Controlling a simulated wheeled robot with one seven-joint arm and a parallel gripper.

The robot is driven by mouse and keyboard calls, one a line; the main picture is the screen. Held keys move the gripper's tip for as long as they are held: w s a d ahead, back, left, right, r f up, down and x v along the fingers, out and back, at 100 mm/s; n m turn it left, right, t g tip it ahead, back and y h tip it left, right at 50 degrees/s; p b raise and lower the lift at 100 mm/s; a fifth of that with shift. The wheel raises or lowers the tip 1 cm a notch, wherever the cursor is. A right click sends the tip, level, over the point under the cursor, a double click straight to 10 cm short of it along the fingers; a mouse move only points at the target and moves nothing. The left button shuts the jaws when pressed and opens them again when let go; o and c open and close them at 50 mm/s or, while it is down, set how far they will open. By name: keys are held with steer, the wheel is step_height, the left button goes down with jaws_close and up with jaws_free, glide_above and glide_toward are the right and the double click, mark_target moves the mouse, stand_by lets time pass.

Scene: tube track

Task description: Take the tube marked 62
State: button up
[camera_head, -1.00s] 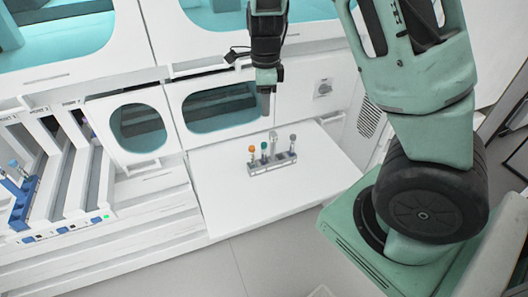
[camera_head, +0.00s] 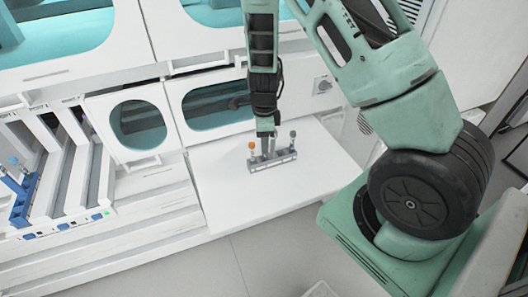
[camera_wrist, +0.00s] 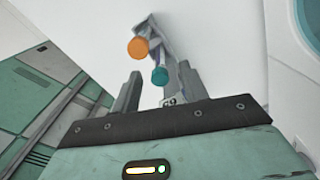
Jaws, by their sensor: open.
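In the head view a small grey rack (camera_head: 272,163) stands on the white table, with an orange-capped tube (camera_head: 251,149) at its left and a grey-capped tube (camera_head: 292,138) at its right. My gripper (camera_head: 265,147) points down over the middle of the rack and hides what stands there. In the wrist view the teal-capped tube (camera_wrist: 160,76) shows between the open fingers of my gripper (camera_wrist: 160,80). The orange cap (camera_wrist: 139,48) is beyond it. A dark two-digit mark (camera_wrist: 170,101) shows low between the fingers; it is partly cut off and I cannot read it surely.
The white table (camera_head: 225,185) is clear around the rack. A blue rack with tubes (camera_head: 22,195) stands in the slotted white unit at the left. White cabinet walls with rounded windows (camera_head: 215,103) rise behind the table.

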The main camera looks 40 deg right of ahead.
steer(key=shift+f, duration=0.25)
steer(key=c, duration=0.8)
steer(key=shift+c, duration=0.2)
steer(key=shift+r, duration=0.15)
step_height(320, 180, up, 18)
steer(key=shift+p, duration=0.3)
